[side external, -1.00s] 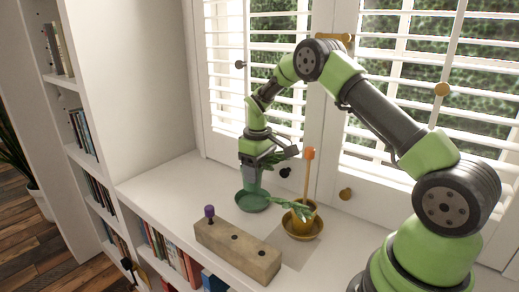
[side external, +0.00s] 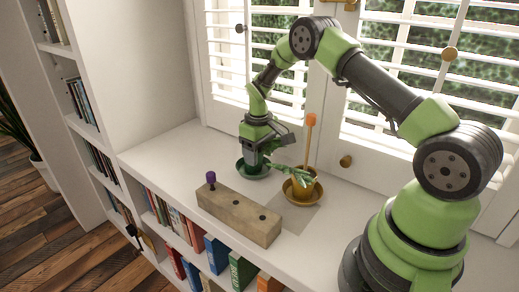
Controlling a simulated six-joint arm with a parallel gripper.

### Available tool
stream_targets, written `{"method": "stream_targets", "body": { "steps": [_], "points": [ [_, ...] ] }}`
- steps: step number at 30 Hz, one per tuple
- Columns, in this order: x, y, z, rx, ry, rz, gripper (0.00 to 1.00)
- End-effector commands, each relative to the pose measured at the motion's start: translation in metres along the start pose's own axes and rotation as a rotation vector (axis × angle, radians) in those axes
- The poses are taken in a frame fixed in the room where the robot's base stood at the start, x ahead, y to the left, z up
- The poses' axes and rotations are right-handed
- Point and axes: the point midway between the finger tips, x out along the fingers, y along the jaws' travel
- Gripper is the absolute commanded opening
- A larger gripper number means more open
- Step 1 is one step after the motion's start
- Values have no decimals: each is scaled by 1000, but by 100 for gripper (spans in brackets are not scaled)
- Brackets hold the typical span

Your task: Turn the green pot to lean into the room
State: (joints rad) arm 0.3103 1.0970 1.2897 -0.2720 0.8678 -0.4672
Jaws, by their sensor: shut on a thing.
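The green pot (side external: 251,161) is in the side external view, low at the left of the windowsill shelf, mostly hidden by my gripper. My gripper (side external: 254,153) points down and is shut on the green pot. The pot is at the teal saucer (side external: 242,172); whether it bears on the saucer is hard to tell. Any plant in the green pot, and which way it leans, is hidden by the gripper.
A wooden block (side external: 238,213) with a purple knob (side external: 211,178) lies in front. Shuttered windows rise behind. The shelf's left end is clear.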

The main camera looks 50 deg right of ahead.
Motion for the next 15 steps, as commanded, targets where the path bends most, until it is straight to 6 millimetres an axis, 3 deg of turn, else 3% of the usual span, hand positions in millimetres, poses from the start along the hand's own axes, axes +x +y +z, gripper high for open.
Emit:
{"method": "stream_targets", "body": {
  "steps": [1,2,5,15],
  "points": [
    [0,0,0,0,1,0,25],
    [0,0,0,0,1,1,67],
    [-1,0,0,-1,1,1,90],
    [-4,0,0,-1,1,1,93]
  ]
}}
